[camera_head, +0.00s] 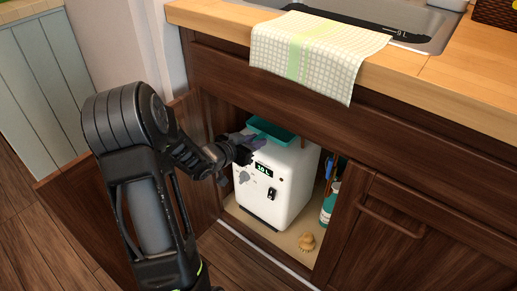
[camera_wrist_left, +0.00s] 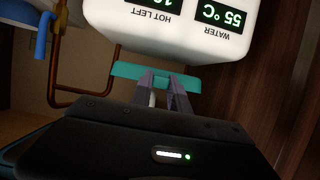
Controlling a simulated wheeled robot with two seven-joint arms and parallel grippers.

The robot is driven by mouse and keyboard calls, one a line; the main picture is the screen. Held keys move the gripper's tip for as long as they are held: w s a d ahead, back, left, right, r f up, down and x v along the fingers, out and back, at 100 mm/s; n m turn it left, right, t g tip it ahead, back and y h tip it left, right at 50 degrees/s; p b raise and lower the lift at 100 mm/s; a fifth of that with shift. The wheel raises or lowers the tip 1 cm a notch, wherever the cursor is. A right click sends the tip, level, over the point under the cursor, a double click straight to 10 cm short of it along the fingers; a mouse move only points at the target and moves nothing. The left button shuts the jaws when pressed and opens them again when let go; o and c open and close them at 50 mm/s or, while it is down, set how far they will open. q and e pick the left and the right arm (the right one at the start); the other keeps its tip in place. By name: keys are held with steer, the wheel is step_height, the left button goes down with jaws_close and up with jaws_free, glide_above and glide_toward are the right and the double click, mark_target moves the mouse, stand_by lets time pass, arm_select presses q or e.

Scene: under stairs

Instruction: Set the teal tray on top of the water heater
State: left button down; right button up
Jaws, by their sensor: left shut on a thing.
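The white water heater (camera_head: 277,184) stands inside the open under-sink cabinet. Its lit displays appear upside down in the left wrist view (camera_wrist_left: 180,25). The teal tray (camera_head: 271,131) is at the heater's top, under the cabinet's upper rail; it also shows in the left wrist view (camera_wrist_left: 190,84). My left gripper (camera_head: 243,146) is shut on the tray's near edge, its fingers (camera_wrist_left: 161,77) close together there. I cannot tell whether the tray's underside touches the heater top. The tray's far part is partly hidden. My right gripper is not in view.
An open cabinet door (camera_head: 75,203) lies left of my left arm. A bottle (camera_head: 328,205) and a small tan object (camera_head: 306,242) stand right of the heater. The countertop (camera_head: 455,80) with a hanging towel (camera_head: 318,52) overhangs above. A copper pipe (camera_wrist_left: 53,70) shows beside the heater.

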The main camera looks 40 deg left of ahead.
mark_target(258, 153)
arm_select(q)
steer(key=shift+w, duration=0.15)
steer(key=f+b, duration=0.1)
steer(key=w+f+b, duration=0.1)
steer(key=f, duration=0.1)
steer(key=shift+f+b, duration=0.25)
steer(key=shift+b, duration=0.05)
steer(key=shift+f, duration=0.2)
steer(key=c, duration=1.3)
jaws_free()
steer(key=shift+o, duration=0.2)
steer(key=shift+r, duration=0.15)
